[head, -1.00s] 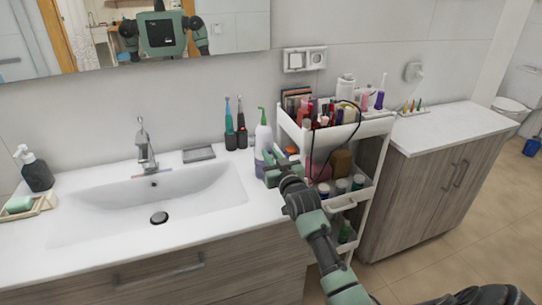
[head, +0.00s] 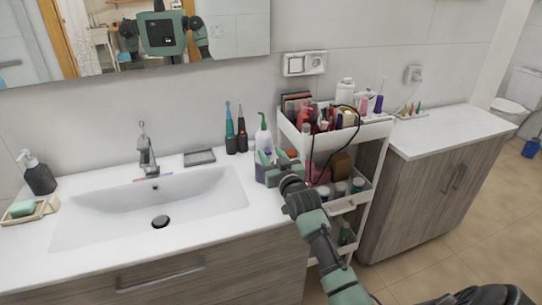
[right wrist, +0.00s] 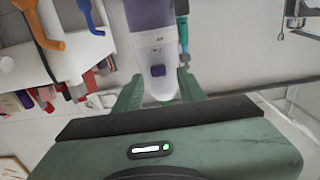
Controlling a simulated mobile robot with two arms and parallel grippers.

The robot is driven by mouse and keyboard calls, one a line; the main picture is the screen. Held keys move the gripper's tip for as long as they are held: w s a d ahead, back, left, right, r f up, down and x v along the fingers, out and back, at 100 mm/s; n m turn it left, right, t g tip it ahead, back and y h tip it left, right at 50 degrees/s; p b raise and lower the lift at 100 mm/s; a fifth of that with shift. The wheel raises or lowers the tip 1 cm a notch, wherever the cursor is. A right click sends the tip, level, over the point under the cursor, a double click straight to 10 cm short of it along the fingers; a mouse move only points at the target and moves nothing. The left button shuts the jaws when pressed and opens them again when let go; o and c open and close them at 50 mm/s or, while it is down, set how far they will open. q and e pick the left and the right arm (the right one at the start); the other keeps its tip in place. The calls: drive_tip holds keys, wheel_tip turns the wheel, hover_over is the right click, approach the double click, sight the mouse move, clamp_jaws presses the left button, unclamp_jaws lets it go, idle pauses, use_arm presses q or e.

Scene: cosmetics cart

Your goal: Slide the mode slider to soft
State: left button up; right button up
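A white and purple water flosser (head: 263,139) with a green nozzle stands on the counter at the basin's right end. In the right wrist view the flosser (right wrist: 157,50) shows its white face, a purple rounded control (right wrist: 158,70) and a purple section at the top edge. I cannot tell which mark is the mode slider or its setting. My right gripper (head: 267,160) is at the flosser's front. In the wrist view the right gripper's (right wrist: 160,92) two green fingers are apart, one on each side of the white body; contact is unclear. My left gripper is not in view.
A white cart (head: 343,204) full of cosmetics stands close to the right of the flosser. Two electric toothbrushes (head: 230,135) stand to its left, near a grey dish (head: 199,157). The basin (head: 100,210) is empty.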

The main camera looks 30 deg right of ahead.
drive_tip(key=shift+s+a+f, duration=0.15)
drive_tip(key=shift+s+f, duration=0.05)
drive_tip(key=shift+s, duration=0.35)
drive_tip(key=b+v, duration=0.1)
drive_tip(key=v, duration=0.5)
drive_tip(key=shift+s, duration=0.35)
drive_tip(key=shift+r, duration=0.15)
